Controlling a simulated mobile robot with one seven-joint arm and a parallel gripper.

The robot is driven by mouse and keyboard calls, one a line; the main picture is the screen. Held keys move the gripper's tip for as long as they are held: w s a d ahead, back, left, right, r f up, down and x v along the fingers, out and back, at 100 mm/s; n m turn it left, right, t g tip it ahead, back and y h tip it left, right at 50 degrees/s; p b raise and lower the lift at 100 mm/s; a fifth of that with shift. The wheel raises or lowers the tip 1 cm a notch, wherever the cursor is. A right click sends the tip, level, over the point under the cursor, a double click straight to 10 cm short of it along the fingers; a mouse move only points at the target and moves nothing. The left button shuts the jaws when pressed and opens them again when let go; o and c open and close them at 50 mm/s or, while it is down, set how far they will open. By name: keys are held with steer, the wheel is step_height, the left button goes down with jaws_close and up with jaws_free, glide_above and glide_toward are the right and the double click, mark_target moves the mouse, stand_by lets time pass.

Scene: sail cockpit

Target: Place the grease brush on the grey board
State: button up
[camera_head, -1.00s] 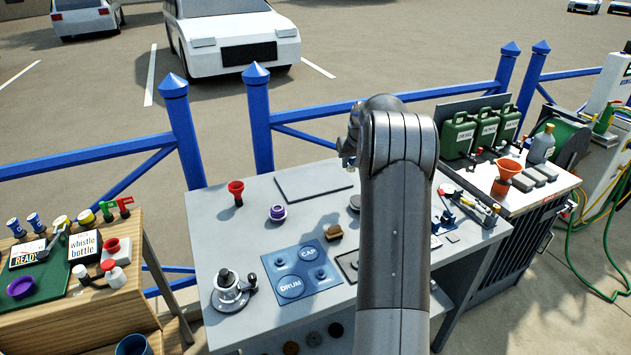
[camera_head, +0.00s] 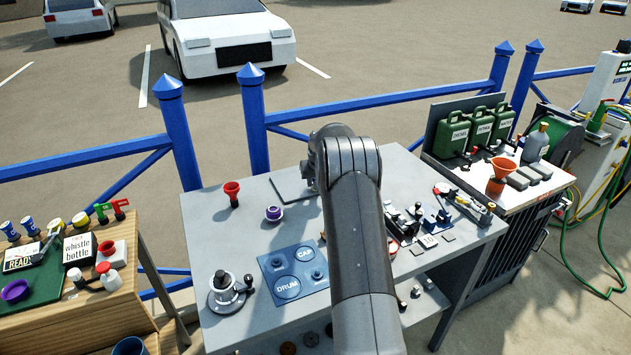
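A flat grey board (camera_head: 290,190) lies at the back of the grey workbench, and my arm covers its right end. I cannot make out the grease brush for certain; my arm hides the middle of the bench. My arm (camera_head: 350,200) reaches up across the bench from the front, with its bent joint over the right end of the board in the picture. My gripper is hidden behind the arm, so I cannot see whether it holds anything.
On the workbench (camera_head: 215,318) stand a red funnel-like cup (camera_head: 232,193), a purple ringed part (camera_head: 273,214), a blue CAP and DRUM mat (camera_head: 291,273) and a metal winch-like part (camera_head: 226,295). Small tools crowd the right side. A blue fence (camera_head: 370,103) runs behind.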

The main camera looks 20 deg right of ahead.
steer(key=shift+f, duration=0.15)
steer(key=o, duration=1)
steer(key=shift+c, duration=0.2)
